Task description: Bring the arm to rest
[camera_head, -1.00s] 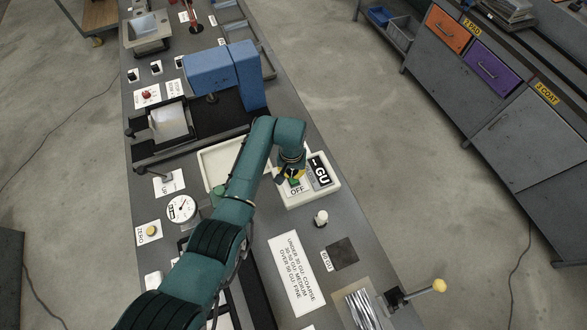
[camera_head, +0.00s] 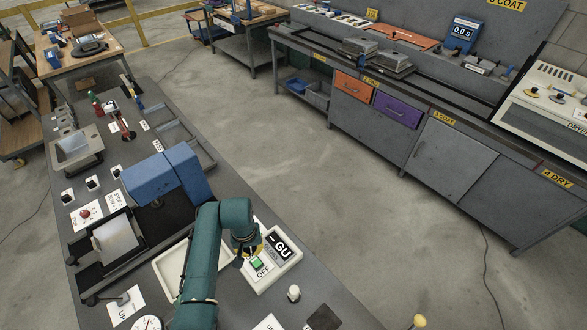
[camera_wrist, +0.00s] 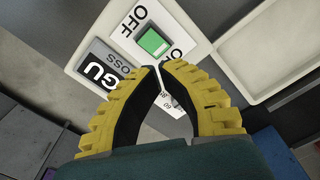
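My gripper (camera_wrist: 159,68) has yellow fingers with dark inner pads. In the wrist view the fingertips meet or nearly meet, with nothing held between them. In the head view my gripper (camera_head: 252,250) is small and partly hidden by the wrist of my teal arm. It hangs over the gloss meter panel (camera_head: 288,262), close to the green switch (camera_head: 258,263) beside the OFF label. The green switch also shows in the wrist view (camera_wrist: 153,43), just beyond the fingertips. Whether the fingers touch the panel cannot be told.
A shallow white tray (camera_head: 165,268) lies left of the panel. A blue machine (camera_head: 165,178) stands behind it on the bench. A white knob (camera_head: 293,292) stands in front of the panel. Open floor (camera_head: 290,150) separates this bench from the grey cabinet bench (camera_head: 400,140).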

